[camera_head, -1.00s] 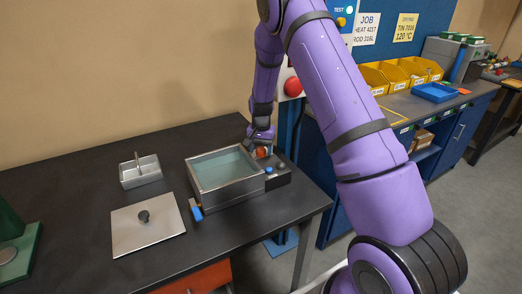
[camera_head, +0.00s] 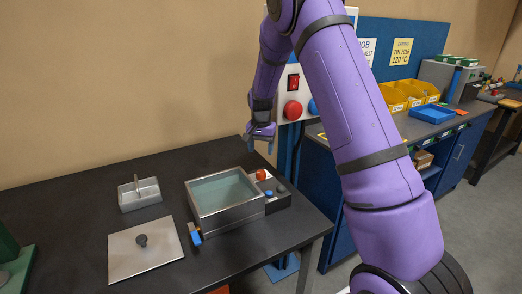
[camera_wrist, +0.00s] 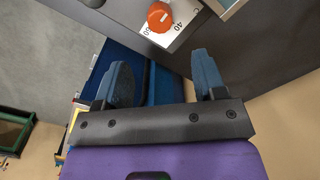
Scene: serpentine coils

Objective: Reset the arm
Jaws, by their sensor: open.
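My purple arm reaches over the dark table, and my gripper (camera_head: 261,146) hangs in the air above the table's back, behind the water bath. In the wrist view my gripper (camera_wrist: 160,85) shows two blue fingers well apart with nothing between them. The steel water bath (camera_head: 229,221) holds pale greenish liquid and stands open on the table. Its control box carries an orange-red knob (camera_head: 261,174). The knob also shows beyond the fingers in the wrist view (camera_wrist: 160,17), beside a printed scale. The gripper is apart from the knob.
A flat steel lid (camera_head: 145,250) with a black knob lies left of the bath. A small divided steel tray (camera_head: 139,195) stands behind it. A panel with a red button (camera_head: 293,110) rises behind the table's right end. A blue bench (camera_head: 345,235) with yellow bins (camera_head: 397,94) stands at right.

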